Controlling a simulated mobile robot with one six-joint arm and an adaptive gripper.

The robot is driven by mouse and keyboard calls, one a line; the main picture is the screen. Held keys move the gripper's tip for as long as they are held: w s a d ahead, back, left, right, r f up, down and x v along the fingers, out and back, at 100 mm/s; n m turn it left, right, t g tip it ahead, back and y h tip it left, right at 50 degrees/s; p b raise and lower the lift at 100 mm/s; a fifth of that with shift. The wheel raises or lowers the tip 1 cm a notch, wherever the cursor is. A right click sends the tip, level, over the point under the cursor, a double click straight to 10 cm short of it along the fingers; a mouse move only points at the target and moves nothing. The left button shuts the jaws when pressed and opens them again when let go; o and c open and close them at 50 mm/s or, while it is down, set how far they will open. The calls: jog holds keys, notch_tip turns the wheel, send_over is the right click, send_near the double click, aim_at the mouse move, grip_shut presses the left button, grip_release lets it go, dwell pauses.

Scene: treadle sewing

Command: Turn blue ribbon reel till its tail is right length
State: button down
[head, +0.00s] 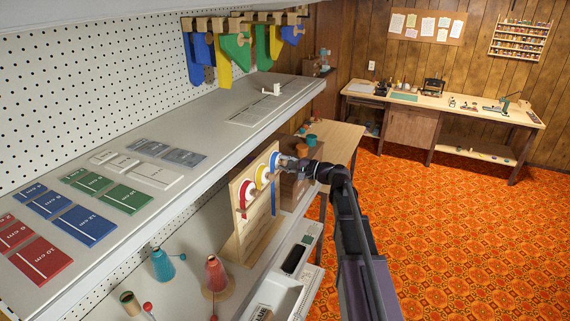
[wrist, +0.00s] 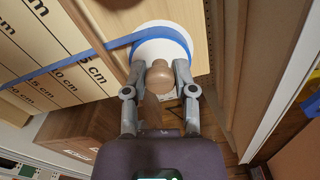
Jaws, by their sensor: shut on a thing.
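The blue ribbon reel (wrist: 158,40) is a white disc with a round wooden knob (wrist: 162,76) at its centre. My gripper (wrist: 160,84) is shut on that knob, with a finger on each side. The blue ribbon tail (wrist: 83,57) runs from the reel across the wooden board (wrist: 85,22), past printed centimetre marks, towards the left edge of the wrist view. In the head view the tail (head: 274,196) hangs down the rack's face. My gripper (head: 290,161) is at the rack's right end there and hides much of the blue reel.
A red reel (head: 247,191) and a yellow reel (head: 262,178) sit beside the blue one on the rack. Thread cones (head: 216,276) stand on the lower shelf. Coloured cards (head: 85,224) lie on the upper shelf, close above. The orange floor (head: 440,230) at right is clear.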

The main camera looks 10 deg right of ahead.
jog(key=shift+m, duration=1.3)
jog(key=shift+r, duration=0.1)
jog(key=shift+c, duration=2)
grip_release()
jog(key=v, duration=1.2)
